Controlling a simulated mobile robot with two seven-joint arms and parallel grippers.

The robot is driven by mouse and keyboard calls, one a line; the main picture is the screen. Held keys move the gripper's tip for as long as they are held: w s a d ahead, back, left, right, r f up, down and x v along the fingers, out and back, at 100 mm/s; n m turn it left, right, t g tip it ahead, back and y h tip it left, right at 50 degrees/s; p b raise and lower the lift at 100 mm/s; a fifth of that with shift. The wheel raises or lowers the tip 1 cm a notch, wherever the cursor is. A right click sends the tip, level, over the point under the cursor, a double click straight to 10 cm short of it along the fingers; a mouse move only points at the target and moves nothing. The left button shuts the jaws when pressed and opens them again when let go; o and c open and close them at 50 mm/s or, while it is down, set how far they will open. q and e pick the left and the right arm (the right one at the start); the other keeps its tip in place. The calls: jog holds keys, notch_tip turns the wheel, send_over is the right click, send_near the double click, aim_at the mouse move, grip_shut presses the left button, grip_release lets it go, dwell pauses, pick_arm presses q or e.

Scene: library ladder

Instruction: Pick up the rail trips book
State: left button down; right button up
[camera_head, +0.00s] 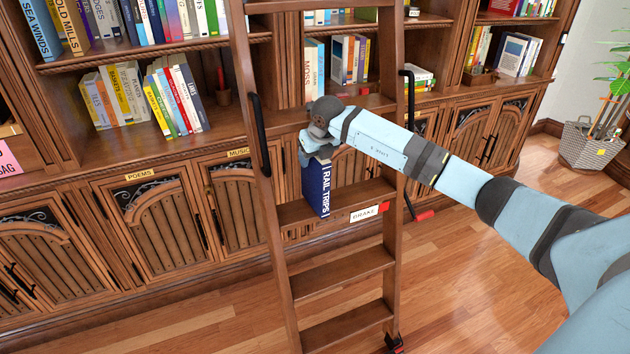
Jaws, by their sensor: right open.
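The rail trips book (318,190) is blue with white lettering on its spine. It stands upright on a step of the wooden ladder (346,258). My right gripper (311,158) is at the top of the book, with my arm reaching in from the right. The gripper is open, and its fingers are partly hidden, so I cannot tell whether they touch the book. My left gripper is not in view.
A white "BRAKE" label (366,213) with a red end is on the same step, right of the book. Black handrails (259,135) flank the ladder. Bookcases with cupboards (152,225) stand behind. A potted plant basket (590,145) is at the far right.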

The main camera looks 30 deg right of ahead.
dwell(0.3)
grip_shut()
dwell(0.3)
